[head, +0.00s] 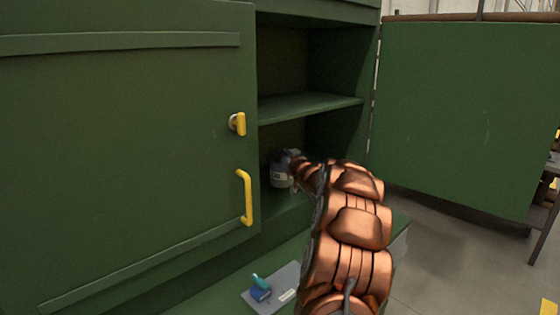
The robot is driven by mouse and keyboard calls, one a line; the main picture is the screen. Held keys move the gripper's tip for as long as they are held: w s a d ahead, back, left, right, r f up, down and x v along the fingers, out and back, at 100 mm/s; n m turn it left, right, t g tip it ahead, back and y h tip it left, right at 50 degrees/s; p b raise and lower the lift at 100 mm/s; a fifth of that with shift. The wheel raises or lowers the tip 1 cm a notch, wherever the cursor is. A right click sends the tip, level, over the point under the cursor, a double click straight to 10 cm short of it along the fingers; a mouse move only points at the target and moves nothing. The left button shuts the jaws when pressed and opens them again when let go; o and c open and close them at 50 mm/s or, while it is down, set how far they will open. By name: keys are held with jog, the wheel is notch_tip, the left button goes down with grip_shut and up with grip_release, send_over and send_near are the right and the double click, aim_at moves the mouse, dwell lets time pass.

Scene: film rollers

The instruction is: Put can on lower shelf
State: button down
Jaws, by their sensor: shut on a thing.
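A small grey can (280,177) with a pale label band is inside the open bay of the green cabinet, low down, just above or on the lower shelf (285,208). I cannot tell whether it touches the shelf. My gripper (287,158) is at the top of the can and shut on it. The fingers are small and dark here, partly hidden by my copper-coloured arm, which reaches in from the lower right.
A middle shelf (308,107) lies above the can. The left cabinet door (120,140) has a yellow handle (246,197) and a yellow latch (240,123). The right door (470,115) stands open. A grey board with blue items (270,290) lies on the green ledge below.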

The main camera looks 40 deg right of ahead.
aim_at(278, 178)
jog(key=shift+x, duration=0.9)
jog(key=shift+f+p, duration=0.4)
jog(key=shift+f, duration=1.4)
jog(key=c, duration=0.9)
grip_release()
jog(key=shift+f, duration=0.1)
